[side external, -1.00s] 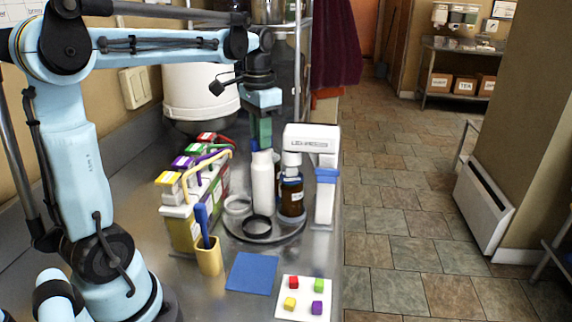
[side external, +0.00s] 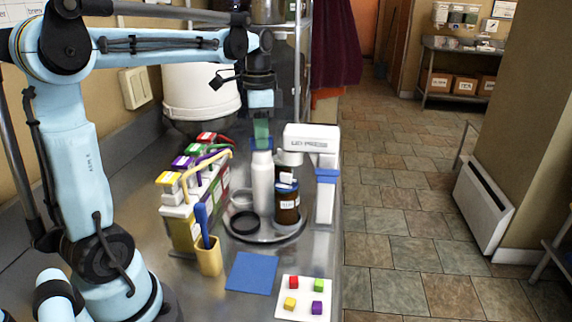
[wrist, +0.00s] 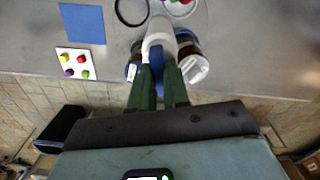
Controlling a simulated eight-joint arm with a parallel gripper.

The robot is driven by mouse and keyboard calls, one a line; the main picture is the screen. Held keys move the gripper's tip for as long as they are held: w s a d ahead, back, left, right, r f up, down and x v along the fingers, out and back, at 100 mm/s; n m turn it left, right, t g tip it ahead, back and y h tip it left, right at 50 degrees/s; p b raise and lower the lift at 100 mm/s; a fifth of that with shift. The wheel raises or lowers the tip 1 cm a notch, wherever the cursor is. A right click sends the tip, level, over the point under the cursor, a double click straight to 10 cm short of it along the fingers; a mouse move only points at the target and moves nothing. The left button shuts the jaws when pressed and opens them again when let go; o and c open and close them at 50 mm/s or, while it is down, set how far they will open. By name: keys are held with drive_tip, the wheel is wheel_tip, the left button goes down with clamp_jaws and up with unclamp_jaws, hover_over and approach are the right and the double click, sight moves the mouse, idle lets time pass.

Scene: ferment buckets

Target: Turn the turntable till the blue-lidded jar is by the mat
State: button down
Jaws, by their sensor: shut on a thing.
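The round turntable (side external: 268,238) carries a tall white bottle (side external: 262,185), a black ring (side external: 245,222) and a brown jar (side external: 287,207) with blue at its top and a white label. The jar stands at the near right, beside the press. The blue mat (side external: 251,272) lies nearer the camera, off the turntable, and shows at the upper left in the wrist view (wrist: 82,23). My gripper (side external: 262,133) is over the turntable at the white bottle's top. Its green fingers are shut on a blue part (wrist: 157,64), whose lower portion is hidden.
A white press (side external: 324,180) with a blue band stands right of the turntable. Coloured cartons (side external: 196,200) stand left, with a yellow cup (side external: 208,257) nearby. A white board (side external: 303,298) with coloured cubes lies in front. A white bucket (side external: 202,95) stands behind.

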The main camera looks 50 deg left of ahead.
drive_tip(key=shift+m, duration=6.2)
drive_tip(key=c, duration=1.1)
unclamp_jaws()
wheel_tip(320, 180, up, 12)
